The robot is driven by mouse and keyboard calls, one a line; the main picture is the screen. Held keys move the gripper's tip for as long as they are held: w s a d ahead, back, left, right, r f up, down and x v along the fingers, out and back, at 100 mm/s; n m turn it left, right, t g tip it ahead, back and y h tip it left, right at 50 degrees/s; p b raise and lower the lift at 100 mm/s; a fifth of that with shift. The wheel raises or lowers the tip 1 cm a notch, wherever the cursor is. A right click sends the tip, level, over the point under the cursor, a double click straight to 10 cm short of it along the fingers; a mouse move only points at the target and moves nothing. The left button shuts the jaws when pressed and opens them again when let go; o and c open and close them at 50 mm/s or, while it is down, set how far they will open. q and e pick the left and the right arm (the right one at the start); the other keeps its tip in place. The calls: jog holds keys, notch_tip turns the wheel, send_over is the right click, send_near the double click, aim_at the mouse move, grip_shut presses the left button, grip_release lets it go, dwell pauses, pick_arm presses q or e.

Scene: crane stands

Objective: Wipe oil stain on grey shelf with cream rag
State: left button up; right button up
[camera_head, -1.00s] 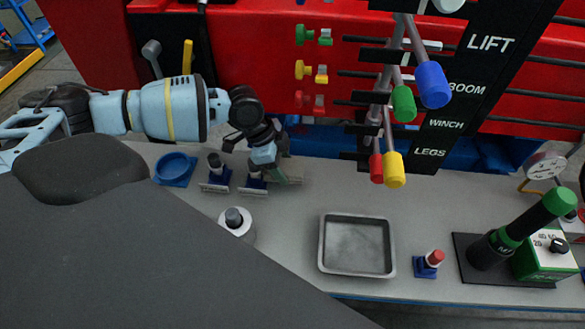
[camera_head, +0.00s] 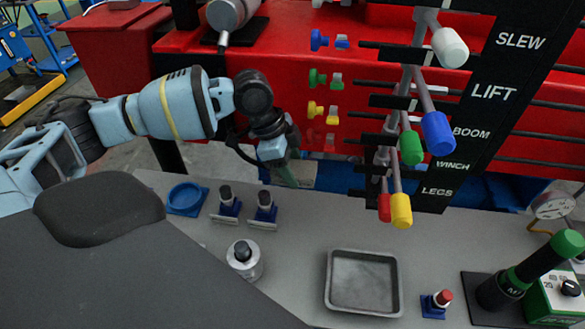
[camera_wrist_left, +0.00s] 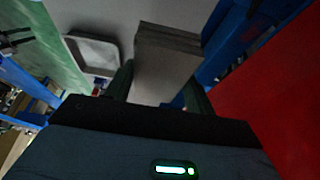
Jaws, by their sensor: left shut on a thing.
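My left gripper (camera_head: 288,172) hangs at the back edge of the grey shelf (camera_head: 310,225), near the red machine. In the left wrist view it is shut on a folded, layered grey-cream block (camera_wrist_left: 168,62), which looks like the cream rag in shadow. The rag is mostly hidden behind the fingers in the head view. It appears to be held clear of the shelf, though the gap is hard to judge. I cannot make out an oil stain on the shelf. My right gripper is not in view.
A metal tray (camera_head: 328,285) stands on the shelf and also shows in the left wrist view (camera_wrist_left: 73,50). A blue ring holder (camera_head: 203,202), two stamp-like tools (camera_head: 228,207) and a white-grey bottle (camera_head: 243,268) stand at left. Coloured lever knobs (camera_head: 437,132) hang over the shelf's back.

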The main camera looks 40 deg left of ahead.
pick_arm(q)
jog(key=o, duration=0.4)
jog(key=shift+c, duration=1.4)
jog(key=shift+s+d+n, duration=0.3)
jog(key=shift+d, duration=0.15)
jog(key=s+d+r+n+t+y, duration=0.2)
jog(key=d+n, duration=0.4)
jog(key=n, duration=0.6)
notch_tip(320, 180, up, 3)
jog(key=shift+s+f+t+y, duration=0.2)
jog(key=shift+s+t+y, duration=0.1)
jog(key=shift+s+y, duration=0.55)
jog(key=shift+w, duration=0.1)
